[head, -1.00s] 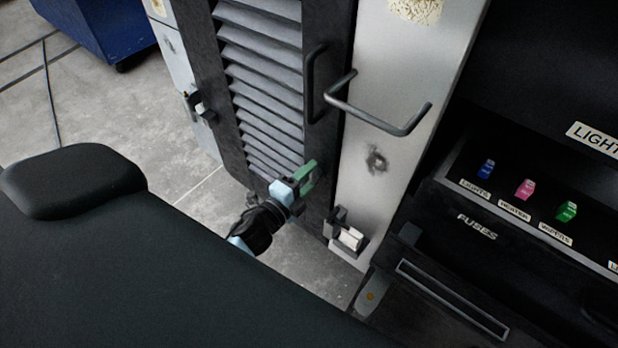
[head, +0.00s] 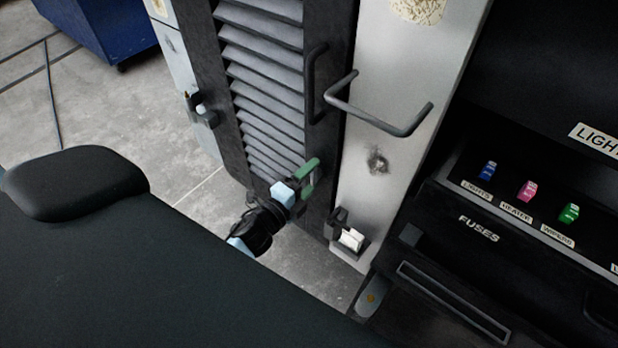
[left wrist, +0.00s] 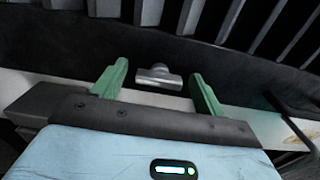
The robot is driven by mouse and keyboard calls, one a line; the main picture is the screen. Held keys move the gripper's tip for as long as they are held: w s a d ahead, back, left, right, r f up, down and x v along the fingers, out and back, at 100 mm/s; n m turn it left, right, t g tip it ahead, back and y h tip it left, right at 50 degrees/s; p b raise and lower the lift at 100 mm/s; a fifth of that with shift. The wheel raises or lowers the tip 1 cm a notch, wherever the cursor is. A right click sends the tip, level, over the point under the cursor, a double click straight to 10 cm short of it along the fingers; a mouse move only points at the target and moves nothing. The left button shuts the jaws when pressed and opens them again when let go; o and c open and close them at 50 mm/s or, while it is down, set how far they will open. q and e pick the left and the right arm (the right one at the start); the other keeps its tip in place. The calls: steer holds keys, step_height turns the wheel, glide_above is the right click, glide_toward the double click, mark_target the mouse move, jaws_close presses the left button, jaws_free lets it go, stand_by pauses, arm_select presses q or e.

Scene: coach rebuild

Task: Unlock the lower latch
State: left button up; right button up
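A small silvery T-shaped latch knob (left wrist: 158,76) shows on the door's dark frame in the left wrist view. My left gripper (head: 308,178) is at the lower right part of the louvred door (head: 265,90). In the left wrist view, the green fingers of my left gripper (left wrist: 159,72) are spread, one on each side of the knob, with visible gaps. The knob is not visible in the head view, where the gripper covers that part of the frame. My right gripper is not in view.
A bent dark handle (head: 378,118) sticks out from the light post (head: 375,190), beside a door handle (head: 314,85). A white-and-black catch (head: 349,238) sits low on the post. A fuse panel (head: 520,205) is at right, a dark padded surface (head: 130,265) in front.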

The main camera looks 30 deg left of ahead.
arm_select(q)
steer(key=s+a, duration=0.1)
steer(key=s, duration=0.6)
steer(key=shift+s+b, duration=0.4)
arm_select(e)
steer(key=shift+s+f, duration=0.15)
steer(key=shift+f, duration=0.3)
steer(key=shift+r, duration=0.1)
arm_select(q)
steer(key=s+d+f+n+g+p, duration=0.2)
steer(key=s+n+g, duration=0.1)
steer(key=s+n, duration=0.3)
steer(key=s+d+f+n+g+p, duration=0.2)
steer(key=s+n, duration=0.4)
steer(key=s, duration=0.5)
steer(key=s+d+f+n+g+p, duration=0.2)
steer(key=s+f+n+g+p, duration=0.1)
steer(key=s, duration=0.5)
steer(key=n+g, duration=0.1)
steer(key=n, duration=0.1)
steer(key=shift+s+d+f+n+y, duration=0.15)
steer(key=shift+s+f+n+y, duration=0.15)
steer(key=shift+s+f+n, duration=0.1)
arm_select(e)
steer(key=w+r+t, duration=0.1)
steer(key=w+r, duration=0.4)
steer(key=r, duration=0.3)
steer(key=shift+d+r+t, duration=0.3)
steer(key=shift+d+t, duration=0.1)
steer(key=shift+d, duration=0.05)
